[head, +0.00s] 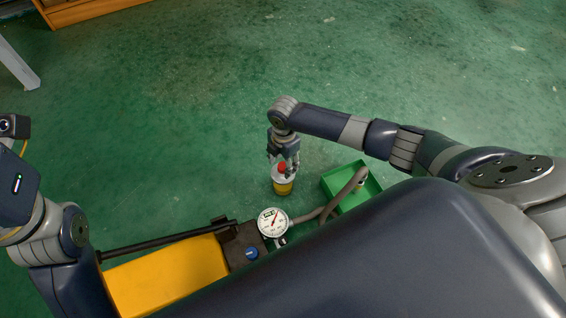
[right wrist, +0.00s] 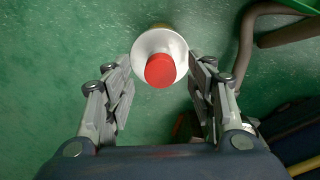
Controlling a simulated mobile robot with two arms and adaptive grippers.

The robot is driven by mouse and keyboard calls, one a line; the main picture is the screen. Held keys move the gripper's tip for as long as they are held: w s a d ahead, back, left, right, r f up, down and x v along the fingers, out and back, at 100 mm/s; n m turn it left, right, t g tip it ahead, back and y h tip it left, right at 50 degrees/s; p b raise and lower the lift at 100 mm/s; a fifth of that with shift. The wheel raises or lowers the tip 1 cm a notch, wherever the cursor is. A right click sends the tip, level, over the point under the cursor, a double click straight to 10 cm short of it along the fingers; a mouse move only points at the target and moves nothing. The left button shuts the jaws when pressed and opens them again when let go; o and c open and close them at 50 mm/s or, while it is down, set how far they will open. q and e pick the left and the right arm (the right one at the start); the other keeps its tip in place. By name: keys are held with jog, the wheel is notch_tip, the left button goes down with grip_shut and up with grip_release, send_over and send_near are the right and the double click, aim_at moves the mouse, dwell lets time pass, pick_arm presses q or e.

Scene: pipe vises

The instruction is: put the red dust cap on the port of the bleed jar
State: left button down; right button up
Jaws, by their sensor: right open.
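The red dust cap (head: 283,168) sits on top of the bleed jar (head: 283,186), a small jar with a white lid and yellowish contents, upright on the green floor. In the right wrist view the red cap (right wrist: 160,71) shows over the white lid (right wrist: 150,42), seemingly seated at its centre; the port beneath is hidden. My right gripper (head: 285,164) is open at the jar's top. In the right wrist view its fingers (right wrist: 160,78) stand apart on either side of the cap, with gaps to it. My left arm shows at the left edge, its gripper out of view.
A green tray (head: 372,188) with a grey hose (head: 345,190) lies right of the jar. A pressure gauge (head: 273,222) and a yellow pump body (head: 168,277) with a black bar are in front.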

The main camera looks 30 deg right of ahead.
aim_at(283, 166)
notch_tip(283, 166, up, 10)
jog(key=shift+r, duration=0.2)
dwell(0.5)
